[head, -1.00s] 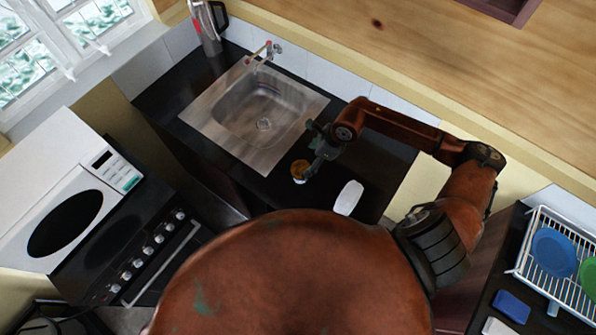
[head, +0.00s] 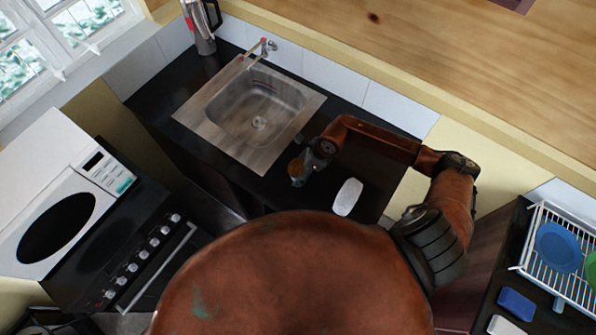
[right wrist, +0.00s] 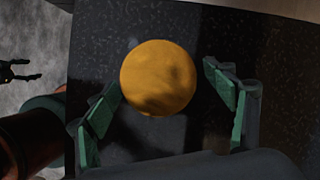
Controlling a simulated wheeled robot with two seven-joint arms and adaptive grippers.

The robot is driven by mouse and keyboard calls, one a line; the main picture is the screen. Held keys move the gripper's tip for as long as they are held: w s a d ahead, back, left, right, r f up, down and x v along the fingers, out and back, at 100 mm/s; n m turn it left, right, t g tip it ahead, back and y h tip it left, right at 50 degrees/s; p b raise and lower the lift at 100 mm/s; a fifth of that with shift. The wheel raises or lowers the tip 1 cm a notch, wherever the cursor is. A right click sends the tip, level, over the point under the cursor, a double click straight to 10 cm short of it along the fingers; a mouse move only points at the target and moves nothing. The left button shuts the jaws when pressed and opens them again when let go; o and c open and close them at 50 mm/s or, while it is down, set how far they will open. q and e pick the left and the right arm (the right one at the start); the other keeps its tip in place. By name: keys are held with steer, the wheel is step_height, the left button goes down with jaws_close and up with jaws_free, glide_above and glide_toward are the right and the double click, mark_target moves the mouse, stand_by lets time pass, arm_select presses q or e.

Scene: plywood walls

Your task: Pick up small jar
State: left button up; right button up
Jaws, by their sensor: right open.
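The small jar (head: 296,169) has an orange-brown round lid and stands on the black counter in front of the sink. My right gripper (head: 306,164) is low beside it in the head view. In the right wrist view the jar's lid (right wrist: 158,78) fills the middle, between the parted green fingers of my right gripper (right wrist: 165,110). I see dark gaps between the lid and both fingers. The jar's lower body is hidden under the lid there. A small dark gripper, apparently my left (right wrist: 18,72), shows at the left edge with its fingers apart, far from the jar.
A white oblong object (head: 347,197) lies on the counter right of the jar. The steel sink (head: 255,115) is behind. A stove (head: 140,255) and microwave (head: 65,215) stand left; a dish rack (head: 560,255) is at the right.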

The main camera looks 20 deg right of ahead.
steer(key=shift+x, duration=1)
steer(key=shift+r, duration=0.1)
steer(key=c, duration=1.6)
steer(key=shift+o, duration=0.2)
steer(key=shift+w+r+b, duration=0.1)
steer(key=shift+r+b, duration=0.2)
steer(key=shift+r, duration=0.25)
steer(key=shift+s+r+b, duration=0.2)
steer(key=shift+r+b, duration=0.1)
steer(key=shift+r, duration=0.3)
steer(key=shift+s+r+b, duration=0.15)
steer(key=shift+r+b, duration=0.15)
steer(key=shift+r, duration=0.35)
steer(key=s+a+r+b, duration=0.3)
steer(key=s+r, duration=0.6)
steer(key=s, duration=0.4)
steer(key=shift+b, duration=0.4)
